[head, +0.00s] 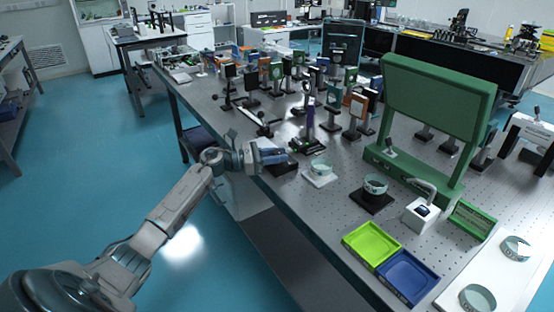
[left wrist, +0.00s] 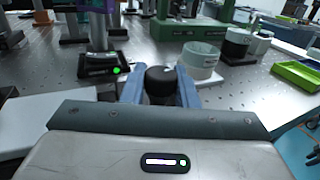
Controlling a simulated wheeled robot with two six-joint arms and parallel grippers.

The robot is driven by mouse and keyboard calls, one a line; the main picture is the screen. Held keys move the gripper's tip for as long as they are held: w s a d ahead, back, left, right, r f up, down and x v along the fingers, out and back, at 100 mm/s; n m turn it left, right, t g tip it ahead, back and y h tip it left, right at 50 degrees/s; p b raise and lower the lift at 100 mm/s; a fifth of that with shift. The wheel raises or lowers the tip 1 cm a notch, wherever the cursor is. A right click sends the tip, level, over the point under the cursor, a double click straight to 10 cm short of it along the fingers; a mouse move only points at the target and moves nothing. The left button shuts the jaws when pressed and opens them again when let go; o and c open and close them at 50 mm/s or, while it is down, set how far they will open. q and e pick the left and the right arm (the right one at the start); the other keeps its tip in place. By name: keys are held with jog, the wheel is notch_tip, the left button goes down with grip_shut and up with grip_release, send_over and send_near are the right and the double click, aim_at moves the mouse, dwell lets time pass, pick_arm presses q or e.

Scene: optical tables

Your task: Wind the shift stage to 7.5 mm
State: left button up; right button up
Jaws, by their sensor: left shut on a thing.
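My left gripper (head: 273,153) is at the near edge of the optical table (head: 240,130). In the left wrist view its two blue fingers (left wrist: 160,88) are shut on a dark round knob (left wrist: 160,80), one finger on each side. A black low unit with a small green light (left wrist: 103,68) and a post stands just beyond, to the left; it looks like the shift stage, also in the head view (head: 308,146). Its reading is too small to make out, and its link to the knob is hidden. My right gripper is not in view.
A ring on a white base (head: 320,172) and one on a black base (head: 374,188) stand to the right. A green frame (head: 440,95), lime tray (head: 372,242) and blue tray (head: 408,276) are farther right. Several optics posts crowd the table behind.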

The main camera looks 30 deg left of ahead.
pick_arm(q)
jog(key=shift+r, duration=0.1)
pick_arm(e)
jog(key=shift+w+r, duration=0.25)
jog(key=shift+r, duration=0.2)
pick_arm(q)
jog(key=o, duration=1)
jog(key=shift+c, duration=0.2)
jog(key=shift+s+a+f, duration=0.2)
jog(key=shift+s+a, duration=0.1)
jog(key=shift+a, duration=0.05)
jog(key=b+v, duration=0.3)
jog(key=v, duration=0.7)
jog(key=shift+r, duration=0.2)
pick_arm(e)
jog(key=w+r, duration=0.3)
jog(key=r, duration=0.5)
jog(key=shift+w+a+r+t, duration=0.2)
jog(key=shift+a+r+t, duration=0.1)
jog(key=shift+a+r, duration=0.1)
pick_arm(q)
jog(key=shift+o, duration=0.2)
jog(key=shift+w+d, duration=0.1)
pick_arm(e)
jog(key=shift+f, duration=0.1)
